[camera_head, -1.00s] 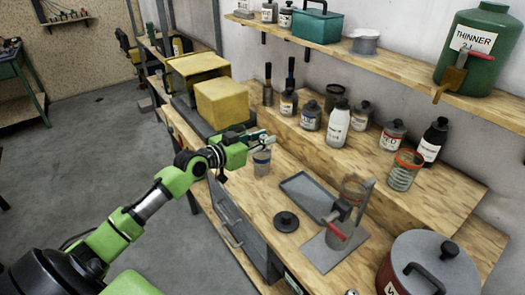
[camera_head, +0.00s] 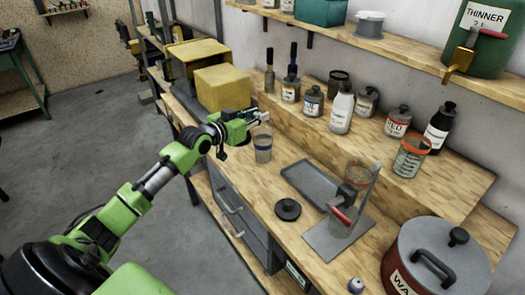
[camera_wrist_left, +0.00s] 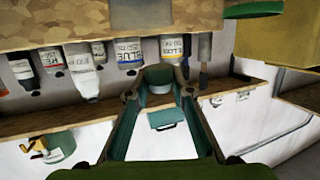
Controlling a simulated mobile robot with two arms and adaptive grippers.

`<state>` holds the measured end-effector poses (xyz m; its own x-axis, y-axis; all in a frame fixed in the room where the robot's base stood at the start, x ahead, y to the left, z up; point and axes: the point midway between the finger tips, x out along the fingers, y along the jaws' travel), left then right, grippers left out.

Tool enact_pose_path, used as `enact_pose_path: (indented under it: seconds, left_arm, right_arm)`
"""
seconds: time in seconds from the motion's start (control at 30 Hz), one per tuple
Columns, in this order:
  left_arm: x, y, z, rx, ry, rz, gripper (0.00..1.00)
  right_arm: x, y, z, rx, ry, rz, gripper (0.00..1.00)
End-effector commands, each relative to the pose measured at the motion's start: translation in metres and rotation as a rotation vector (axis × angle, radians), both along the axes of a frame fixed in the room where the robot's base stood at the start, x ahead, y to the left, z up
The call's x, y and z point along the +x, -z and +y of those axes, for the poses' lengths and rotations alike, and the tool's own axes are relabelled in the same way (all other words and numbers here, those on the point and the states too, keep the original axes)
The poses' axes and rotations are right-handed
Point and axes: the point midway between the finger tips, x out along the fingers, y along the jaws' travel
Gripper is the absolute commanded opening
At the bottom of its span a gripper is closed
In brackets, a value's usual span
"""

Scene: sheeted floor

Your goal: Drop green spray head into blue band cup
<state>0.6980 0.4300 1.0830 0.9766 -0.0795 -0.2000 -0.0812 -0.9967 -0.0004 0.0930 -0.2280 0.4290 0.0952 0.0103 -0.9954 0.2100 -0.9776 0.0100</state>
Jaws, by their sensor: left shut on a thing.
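My left gripper (camera_head: 262,117) is shut and sits just above the clear cup with a blue band (camera_head: 263,148), which stands upright near the bench's left edge. In the left wrist view, the fingertips (camera_wrist_left: 160,85) close on a small dark green piece (camera_wrist_left: 160,75), seemingly the green spray head. It is too small and hidden to make out in the head view. I cannot tell whether it is exactly over the cup's mouth. My right gripper is not in view.
Yellow boxes (camera_head: 222,88) stand behind the gripper. A grey tray (camera_head: 311,182), a black lid (camera_head: 288,209) and a stand with a red-handled part (camera_head: 343,216) are nearer. Several bottles, including a white one (camera_head: 341,112), line the raised step.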

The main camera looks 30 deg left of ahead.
Motion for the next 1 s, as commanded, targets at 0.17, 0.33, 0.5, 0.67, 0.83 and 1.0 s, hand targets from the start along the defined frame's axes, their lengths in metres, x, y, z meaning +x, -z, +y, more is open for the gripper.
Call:
enact_pose_path:
  seconds: [0.17,0.33,0.5,0.67,0.83,1.0]
  left_arm:
    - [0.000,0.001,0.000,0.000,0.000,-0.002,0.00]
    - [0.000,0.001,0.000,-0.001,0.000,-0.001,0.40]
    - [0.000,0.001,0.000,-0.001,0.000,-0.001,0.41]
    - [0.000,0.002,0.000,-0.001,0.001,0.000,0.41]
    - [-0.008,0.001,0.000,-0.001,0.001,0.001,0.41]
    - [-0.030,-0.003,0.002,0.002,0.001,0.003,0.41]
  right_arm:
    - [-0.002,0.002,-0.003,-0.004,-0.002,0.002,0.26]
    - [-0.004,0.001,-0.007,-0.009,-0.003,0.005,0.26]
    - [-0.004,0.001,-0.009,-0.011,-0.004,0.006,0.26]
    - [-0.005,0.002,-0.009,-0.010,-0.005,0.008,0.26]
    - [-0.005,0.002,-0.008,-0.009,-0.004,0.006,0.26]
    - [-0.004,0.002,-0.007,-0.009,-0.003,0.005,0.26]
